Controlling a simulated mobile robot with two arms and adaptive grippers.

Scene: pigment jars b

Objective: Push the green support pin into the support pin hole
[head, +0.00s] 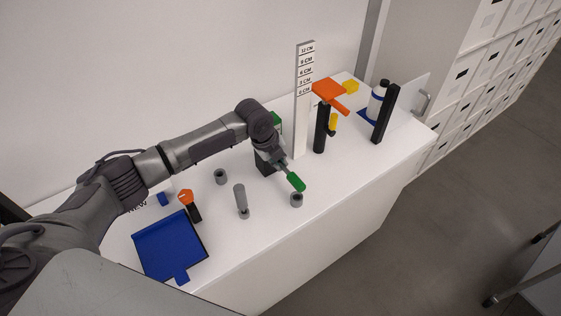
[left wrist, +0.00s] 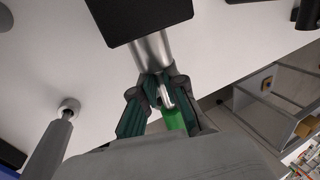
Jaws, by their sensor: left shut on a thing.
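My left gripper (head: 285,172) is shut on the green support pin (head: 297,182), whose green end sticks out at the lower right, tilted. In the left wrist view the pin's green part (left wrist: 174,122) lies between the fingers (left wrist: 163,108). A silver cylinder (left wrist: 152,50) runs from the fingers to the edge of a black block (left wrist: 138,18); I cannot tell whether it enters it. In the head view this dark block (head: 264,163) is partly behind my arm. The support pin hole cannot be made out. My right gripper is out of view.
Just below the pin stands a short grey ring (head: 296,200). A grey post in a ring (head: 241,202), another grey ring (head: 221,177) and a blue tray (head: 168,246) are to the left. A white height scale (head: 303,110) and a black post (head: 320,132) stand behind to the right.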

